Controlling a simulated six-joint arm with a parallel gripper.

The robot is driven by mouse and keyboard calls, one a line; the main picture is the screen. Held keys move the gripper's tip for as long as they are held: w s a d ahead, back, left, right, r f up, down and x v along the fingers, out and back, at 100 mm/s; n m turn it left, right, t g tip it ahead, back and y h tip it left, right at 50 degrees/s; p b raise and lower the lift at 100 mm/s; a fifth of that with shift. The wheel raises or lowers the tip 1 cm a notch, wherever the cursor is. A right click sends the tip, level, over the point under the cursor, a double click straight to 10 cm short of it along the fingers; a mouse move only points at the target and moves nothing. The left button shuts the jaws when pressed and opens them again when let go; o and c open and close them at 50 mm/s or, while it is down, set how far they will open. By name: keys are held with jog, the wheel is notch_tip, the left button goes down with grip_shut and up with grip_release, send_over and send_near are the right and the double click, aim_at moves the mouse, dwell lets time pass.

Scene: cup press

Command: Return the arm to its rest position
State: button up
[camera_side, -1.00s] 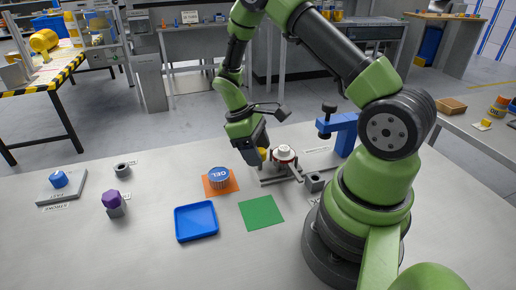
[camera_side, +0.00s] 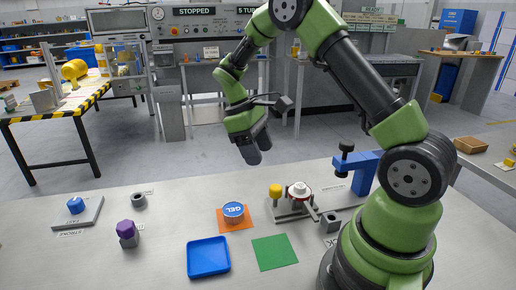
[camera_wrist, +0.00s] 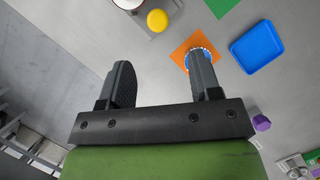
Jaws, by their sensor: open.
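My gripper (camera_side: 254,150) is raised above the table near its back edge, its fingers pointing down. In the wrist view my gripper (camera_wrist: 160,82) is open, with nothing between the fingers. Below it in the side view, the yellow knob (camera_side: 276,190) stands beside the press fixture (camera_side: 295,211), which holds a white and red cup (camera_side: 299,189). The blue-lidded GEL cup (camera_side: 233,210) stands on the orange square (camera_side: 248,225). In the wrist view one finger partly hides the GEL cup.
A blue tray (camera_side: 208,257) and a green square (camera_side: 274,252) lie in front. A blue clamp-like stand (camera_side: 366,170) is at the right. A purple hexagonal piece (camera_side: 126,228) and a blue knob on a plate (camera_side: 76,205) are at the left. The air around my gripper is clear.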

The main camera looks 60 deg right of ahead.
jog(key=shift+r, duration=0.1)
jog(key=s+a+r+m+t, duration=0.35)
jog(key=a+r+t, duration=0.3)
jog(key=r, duration=0.55)
jog(key=s+a+r+m+t+y, duration=0.1)
jog(key=s+a+r+t, duration=0.1)
jog(key=s, duration=0.3)
jog(key=s+a+r+m+t+y, duration=0.1)
jog(key=s+a+r+t, duration=0.1)
jog(key=s+a+t, duration=0.1)
jog(key=s+a, duration=0.1)
jog(key=s, duration=0.1)
jog(key=shift+s+a+r+y, duration=0.2)
jog(key=shift+s+a+y, duration=0.05)
jog(key=shift+s+y, duration=0.1)
dwell(0.8)
